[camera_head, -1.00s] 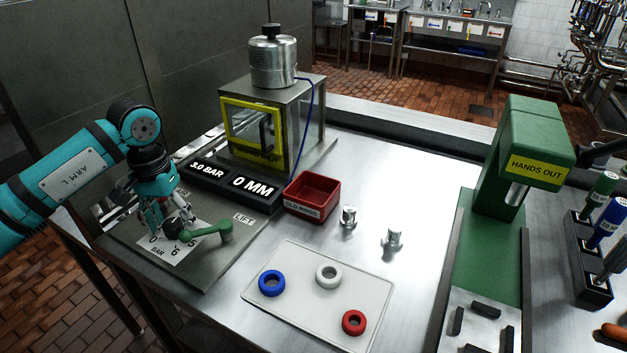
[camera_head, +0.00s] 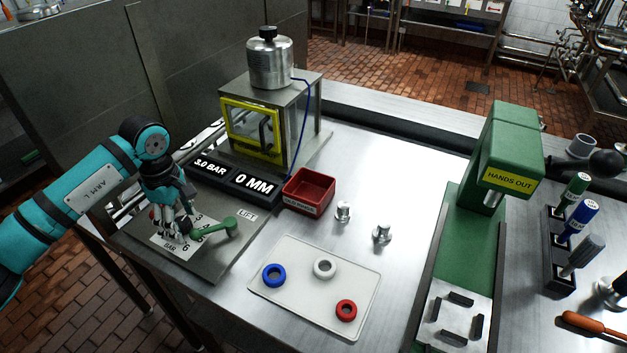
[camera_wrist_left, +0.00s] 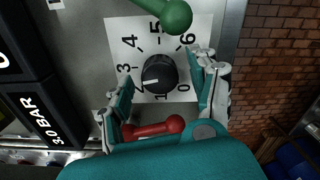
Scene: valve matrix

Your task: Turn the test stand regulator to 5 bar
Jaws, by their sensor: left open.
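The black regulator knob (camera_wrist_left: 160,73) sits on a white dial plate (camera_wrist_left: 190,28) marked 0 to 6 in the left wrist view. In the head view, my left gripper (camera_head: 174,230) is down over the dial plate (camera_head: 178,250) and mostly hides the knob. The pressure display (camera_head: 210,169) reads 3.0 BAR. My right gripper is not in view.
A green lever (camera_head: 215,228) lies close beside the gripper, and a red handle (camera_wrist_left: 152,130) shows between the fingers. The 0 MM display (camera_head: 254,184), test chamber (camera_head: 262,130) and red bin (camera_head: 309,192) stand nearby. A tray (camera_head: 297,298) holds three rings.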

